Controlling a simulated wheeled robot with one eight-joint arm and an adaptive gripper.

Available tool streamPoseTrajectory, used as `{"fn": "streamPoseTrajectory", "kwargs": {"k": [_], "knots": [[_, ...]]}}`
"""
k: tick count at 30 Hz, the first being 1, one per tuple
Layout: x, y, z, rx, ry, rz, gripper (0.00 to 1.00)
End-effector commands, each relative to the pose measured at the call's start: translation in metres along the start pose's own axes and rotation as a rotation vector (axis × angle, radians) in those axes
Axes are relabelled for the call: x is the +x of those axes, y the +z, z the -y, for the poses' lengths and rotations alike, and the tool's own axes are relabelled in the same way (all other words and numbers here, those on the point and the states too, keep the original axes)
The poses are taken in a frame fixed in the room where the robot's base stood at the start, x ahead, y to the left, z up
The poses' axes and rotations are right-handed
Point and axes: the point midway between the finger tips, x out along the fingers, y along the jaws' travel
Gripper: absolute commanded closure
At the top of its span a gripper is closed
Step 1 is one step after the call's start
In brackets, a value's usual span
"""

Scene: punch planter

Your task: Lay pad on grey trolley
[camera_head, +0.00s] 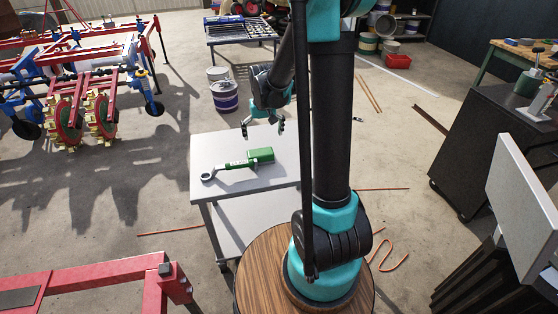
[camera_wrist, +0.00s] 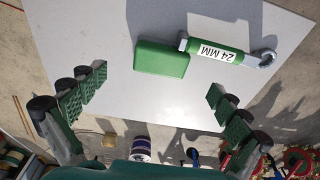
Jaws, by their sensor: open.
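The green block-shaped pad (camera_head: 261,155) lies on the light grey top of the trolley (camera_head: 215,146). A wrench with a green handle labelled 24 MM (camera_head: 236,164) lies beside it. Its end meets the pad's edge, and I cannot tell whether they are joined. In the wrist view the pad (camera_wrist: 160,58) and the wrench (camera_wrist: 219,52) lie beyond my fingertips. My gripper (camera_head: 263,130) is open and empty above the far part of the trolley top. Its spread fingers also show in the wrist view (camera_wrist: 158,83), with bare trolley top between them.
A purple-banded bucket (camera_head: 224,97) stands on the floor behind the trolley. A red and blue farm implement (camera_head: 85,90) stands at the left. A dark cabinet (camera_head: 490,140) is at the right. Bare trolley top surrounds the pad and wrench.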

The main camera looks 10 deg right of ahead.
Motion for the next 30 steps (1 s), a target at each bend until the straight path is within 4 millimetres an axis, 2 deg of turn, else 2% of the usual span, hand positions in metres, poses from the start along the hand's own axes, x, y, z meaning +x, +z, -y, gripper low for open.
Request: {"fn": "streamPoseTrajectory", "kwargs": {"k": [3, 9, 15, 18, 24, 30], "knots": [[-0.018, 0.039, -0.01, 0.003, -0.002, -0.034, 0.0], [-0.037, 0.105, -0.024, 0.003, -0.004, -0.099, 0.0], [-0.041, 0.172, -0.033, 0.003, -0.003, -0.162, 0.0], [-0.038, 0.198, -0.036, 0.003, -0.002, -0.188, 0.0], [-0.032, 0.226, -0.039, 0.003, 0.0, -0.217, 0.0], [-0.032, 0.229, -0.04, 0.002, 0.0, -0.222, 0.0]]}}
